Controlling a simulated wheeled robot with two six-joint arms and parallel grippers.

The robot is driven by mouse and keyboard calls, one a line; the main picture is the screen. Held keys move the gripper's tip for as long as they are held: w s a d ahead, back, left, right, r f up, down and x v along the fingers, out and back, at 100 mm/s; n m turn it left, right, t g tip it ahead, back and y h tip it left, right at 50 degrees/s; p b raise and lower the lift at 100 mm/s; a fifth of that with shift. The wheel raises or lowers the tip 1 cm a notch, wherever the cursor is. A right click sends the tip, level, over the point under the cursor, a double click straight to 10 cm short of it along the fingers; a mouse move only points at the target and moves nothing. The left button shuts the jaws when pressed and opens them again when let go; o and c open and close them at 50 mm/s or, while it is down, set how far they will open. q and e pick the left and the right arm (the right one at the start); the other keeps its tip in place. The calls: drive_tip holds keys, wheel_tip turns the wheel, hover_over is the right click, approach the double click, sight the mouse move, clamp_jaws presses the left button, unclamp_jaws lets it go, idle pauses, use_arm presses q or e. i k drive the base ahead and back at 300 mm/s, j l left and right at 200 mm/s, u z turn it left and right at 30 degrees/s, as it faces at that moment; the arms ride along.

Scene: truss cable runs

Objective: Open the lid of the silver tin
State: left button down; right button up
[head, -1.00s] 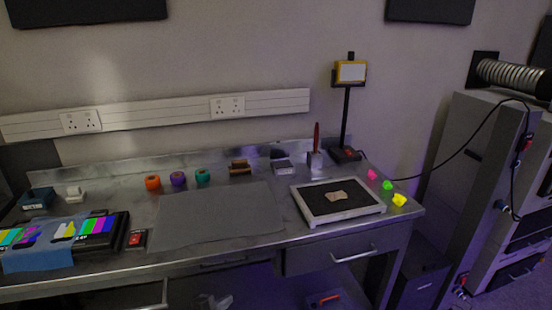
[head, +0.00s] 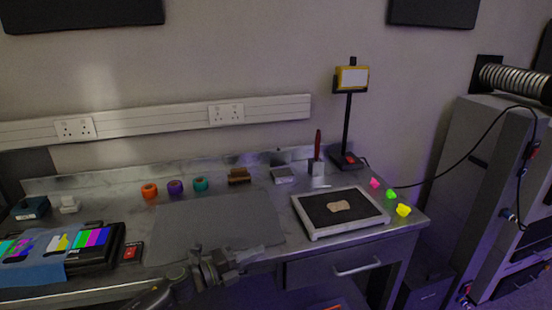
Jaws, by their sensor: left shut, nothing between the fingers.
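A small silver-grey box (head: 283,176), which looks like the silver tin, sits near the back of the metal bench, right of centre. It is too small to tell how its lid stands. My left gripper (head: 250,254) is over the bench's front edge, near the front of the grey mat. It is shut and empty, well apart from the tin and in front of it. My right gripper is not in view.
A brown brush-like block (head: 239,176) is left of the tin, and a holder with a red-handled tool (head: 317,166) is right. A framed black tray (head: 339,210) lies front right. The grey mat (head: 215,218) is bare. A black stand (head: 348,125) rises behind.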

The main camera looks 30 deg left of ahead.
sight(278, 158)
drive_tip(key=i+j, duration=1.1)
drive_tip(key=j, duration=0.1)
